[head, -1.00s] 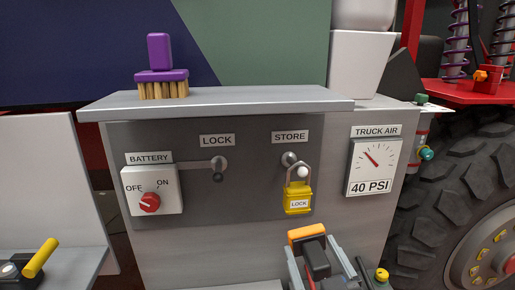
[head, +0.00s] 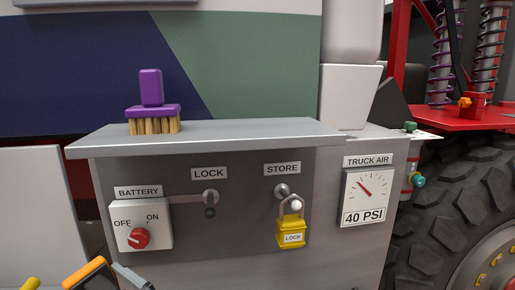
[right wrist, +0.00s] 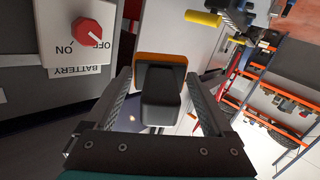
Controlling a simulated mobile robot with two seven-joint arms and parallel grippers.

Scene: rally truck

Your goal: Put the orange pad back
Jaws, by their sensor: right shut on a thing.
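The orange pad (right wrist: 160,59) is a black block with an orange edge, between the two grey fingers of my right gripper (right wrist: 159,82) in the right wrist view. The gripper is shut on it. In the head view the orange pad (head: 84,274) shows at the bottom left, partly cut off by the frame edge, with a grey finger of my right gripper to its right. It is below the battery switch and apart from it. My left gripper is not in view.
The grey cabinet (head: 250,245) carries a battery switch (head: 138,238), a yellow padlock (head: 291,233) and a pressure gauge (head: 366,197). A purple brush (head: 153,112) stands on its top. A yellow handle (right wrist: 203,18) shows in the right wrist view. A large tyre (head: 450,205) is at right.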

